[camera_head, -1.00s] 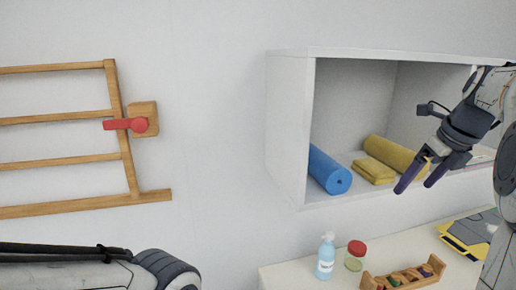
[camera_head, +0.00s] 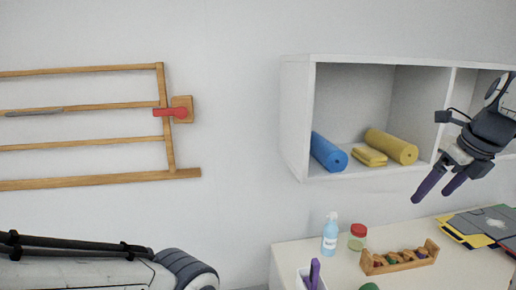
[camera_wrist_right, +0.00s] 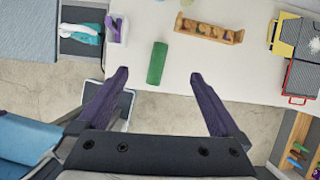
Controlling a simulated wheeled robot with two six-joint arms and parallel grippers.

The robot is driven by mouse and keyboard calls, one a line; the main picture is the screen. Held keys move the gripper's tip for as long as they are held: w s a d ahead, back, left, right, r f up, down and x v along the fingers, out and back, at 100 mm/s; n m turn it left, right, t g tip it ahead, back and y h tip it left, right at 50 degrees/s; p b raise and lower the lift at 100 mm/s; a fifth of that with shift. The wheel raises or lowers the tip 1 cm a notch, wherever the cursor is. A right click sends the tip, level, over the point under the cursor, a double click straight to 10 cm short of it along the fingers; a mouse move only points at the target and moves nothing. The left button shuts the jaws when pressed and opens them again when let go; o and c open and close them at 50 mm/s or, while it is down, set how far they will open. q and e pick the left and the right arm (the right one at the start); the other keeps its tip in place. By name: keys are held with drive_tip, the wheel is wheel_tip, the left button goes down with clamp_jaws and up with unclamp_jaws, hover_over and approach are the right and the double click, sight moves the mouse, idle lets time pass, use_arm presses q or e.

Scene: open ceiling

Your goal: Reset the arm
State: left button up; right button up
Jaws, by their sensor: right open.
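My right gripper (camera_head: 440,189) is in the head view at the right, in front of the wall shelf and above the table. Its two purple fingers are apart with nothing between them. In the right wrist view the gripper (camera_wrist_right: 160,88) is also open, its fingers spread over the table's edge and the floor. My left arm shows at the bottom left of the head view, but its gripper is out of the picture.
The white wall shelf (camera_head: 296,120) holds a blue roll (camera_head: 328,152), a yellow roll (camera_head: 391,146) and a folded yellow cloth (camera_head: 369,157). The table (camera_head: 440,264) bears a blue bottle (camera_head: 330,234), a red-lidded jar (camera_head: 357,237) and a wooden rack (camera_head: 400,259). A green cylinder (camera_wrist_right: 157,63) lies near its edge.

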drive_tip(key=s+a+f+n+g+b, duration=0.1)
drive_tip(key=a+f+n, duration=0.3)
drive_tip(key=a+n, duration=0.4)
drive_tip(key=s+a+f+n+g+y+b, duration=0.1)
drive_tip(key=s+a+f+n, duration=0.1)
drive_tip(key=a+f+n, duration=0.6)
drive_tip(key=s+a+f+n+g+b, duration=0.1)
drive_tip(key=a+n, duration=0.4)
drive_tip(key=a, duration=0.6)
use_arm(q)
wheel_tip(320, 180, down, 6)
drive_tip(key=b, duration=0.2)
drive_tip(key=shift+w+b, duration=0.25)
drive_tip(key=shift+b, duration=0.1)
use_arm(e)
drive_tip(key=s+a+f+n, duration=0.4)
drive_tip(key=s+f+n, duration=0.2)
drive_tip(key=s+n, duration=0.2)
drive_tip(key=s+a+f+n+g, duration=0.1)
drive_tip(key=s+a+f+n, duration=0.3)
drive_tip(key=s+n, duration=0.5)
drive_tip(key=f+n, duration=0.2)
drive_tip(key=n, duration=0.1)
drive_tip(key=shift+s+a+h, duration=0.3)
drive_tip(key=shift+a, duration=0.05)
